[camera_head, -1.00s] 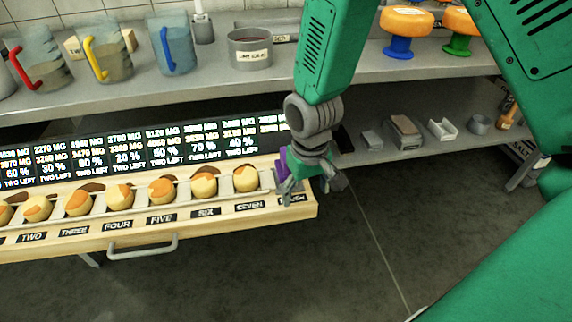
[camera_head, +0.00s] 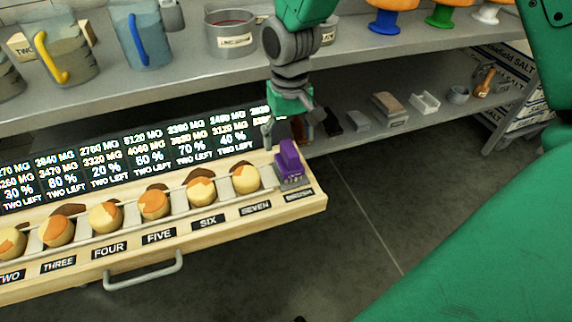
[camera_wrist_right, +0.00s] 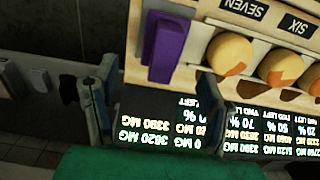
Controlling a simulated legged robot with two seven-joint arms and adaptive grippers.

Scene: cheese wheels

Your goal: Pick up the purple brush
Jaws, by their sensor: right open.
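The purple brush (camera_head: 289,162) stands in the slot marked BRUSH at the right end of the wooden drawer (camera_head: 230,225). In the right wrist view the purple brush (camera_wrist_right: 168,46) lies at upper middle, beyond the fingertips. My right gripper (camera_head: 288,125) is open and empty, just behind and above the brush, close to the dark display board. In the right wrist view its fingers (camera_wrist_right: 145,85) are apart, and the brush is not between them. My left gripper is not in view.
Several cheese wheels (camera_head: 201,188) sit in a row left of the brush. The lit board (camera_head: 150,155) stands behind them. A shelf with jugs and a pot (camera_head: 231,35) is above. Small blocks (camera_head: 388,108) lie on the lower shelf at right. The floor in front is clear.

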